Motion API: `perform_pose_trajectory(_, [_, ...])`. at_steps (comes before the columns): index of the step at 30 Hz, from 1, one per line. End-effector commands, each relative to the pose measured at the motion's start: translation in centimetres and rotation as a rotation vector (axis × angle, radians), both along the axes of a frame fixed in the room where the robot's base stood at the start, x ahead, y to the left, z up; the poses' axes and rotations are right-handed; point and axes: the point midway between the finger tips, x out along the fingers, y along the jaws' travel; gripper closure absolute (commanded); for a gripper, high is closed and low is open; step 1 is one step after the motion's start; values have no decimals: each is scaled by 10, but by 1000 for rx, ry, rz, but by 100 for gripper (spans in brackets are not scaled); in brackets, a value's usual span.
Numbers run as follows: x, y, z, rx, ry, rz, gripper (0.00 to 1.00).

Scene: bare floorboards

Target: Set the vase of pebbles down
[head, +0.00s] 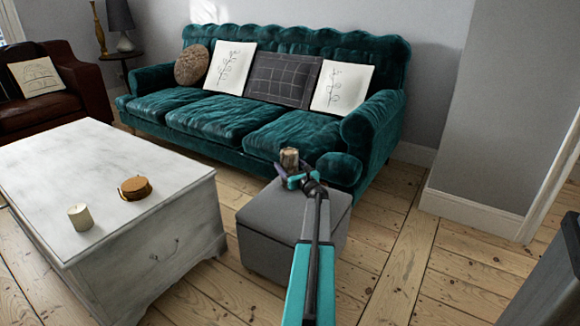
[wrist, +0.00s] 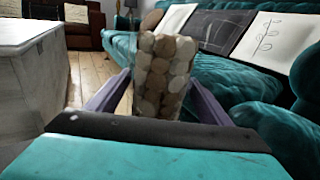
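The vase of pebbles (head: 289,160) is a clear glass full of beige, brown and grey stones. It stands upright between the two purple fingers of my gripper (head: 291,176). In the wrist view the vase (wrist: 163,75) fills the gap between the fingers (wrist: 162,100), which press on its sides; its base is hidden. In the head view it appears near the far edge of the grey ottoman (head: 265,222), in front of the sofa. I cannot tell its exact height over the ottoman.
A green velvet sofa (head: 210,120) with cushions stands behind. A white chest-like table (head: 110,165) at left holds a candle (head: 80,216) and round brown coasters (head: 136,188). A brown leather armchair (head: 60,98) is at far left. Bare floor (head: 400,245) lies right of the ottoman.

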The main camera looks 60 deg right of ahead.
Motion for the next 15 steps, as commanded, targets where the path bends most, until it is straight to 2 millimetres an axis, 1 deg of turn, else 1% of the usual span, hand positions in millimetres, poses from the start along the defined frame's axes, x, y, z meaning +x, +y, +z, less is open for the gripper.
perform_pose_trajectory(1, [0,0,0,0,0,0,18])
perform_pose_trajectory(2, [0,0,0,0,0,0,13])
perform_pose_trajectory(3, [0,0,0,0,0,0,11])
perform_pose_trajectory(15, [0,0,4,0,0,0,11])
